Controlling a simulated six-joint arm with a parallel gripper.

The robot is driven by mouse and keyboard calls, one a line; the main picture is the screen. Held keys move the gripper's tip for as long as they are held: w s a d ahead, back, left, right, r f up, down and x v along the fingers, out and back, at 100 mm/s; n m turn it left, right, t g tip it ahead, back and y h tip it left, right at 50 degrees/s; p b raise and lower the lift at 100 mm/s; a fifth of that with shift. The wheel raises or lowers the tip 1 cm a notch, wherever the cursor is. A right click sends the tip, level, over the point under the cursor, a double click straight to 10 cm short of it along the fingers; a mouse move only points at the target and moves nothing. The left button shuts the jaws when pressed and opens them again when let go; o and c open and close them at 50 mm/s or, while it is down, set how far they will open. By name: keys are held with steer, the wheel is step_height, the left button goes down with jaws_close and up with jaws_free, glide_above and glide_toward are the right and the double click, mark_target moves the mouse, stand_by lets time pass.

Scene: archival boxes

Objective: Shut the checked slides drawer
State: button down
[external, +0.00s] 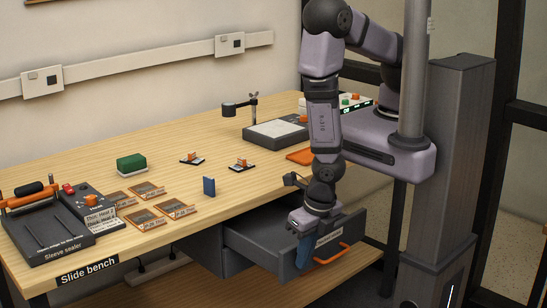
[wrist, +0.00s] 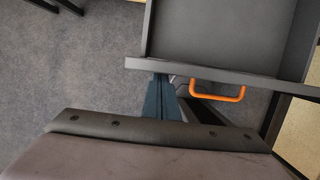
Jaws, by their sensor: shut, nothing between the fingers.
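The grey slides drawer (external: 262,243) is pulled out from under the bench in the external view. Its orange handle (external: 332,254) is on the front panel, along with a small white label. In the wrist view the drawer (wrist: 215,30) looks empty where its inside shows, and the handle (wrist: 217,93) sticks out from the front. My gripper (external: 302,258) is shut and empty, pointing down at the drawer front. In the wrist view its blue fingers (wrist: 160,100) are together, close to the front panel and left of the handle. I cannot tell whether they touch the panel.
The wooden bench top (external: 150,170) holds a sleeve sealer (external: 50,235), several orange-framed slides, a green-topped block (external: 131,164), a blue upright piece (external: 209,186) and a light box (external: 275,132). The floor (wrist: 70,80) in front of the drawer is clear.

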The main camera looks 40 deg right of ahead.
steer(key=w+b, duration=0.1)
steer(key=w, duration=1.7)
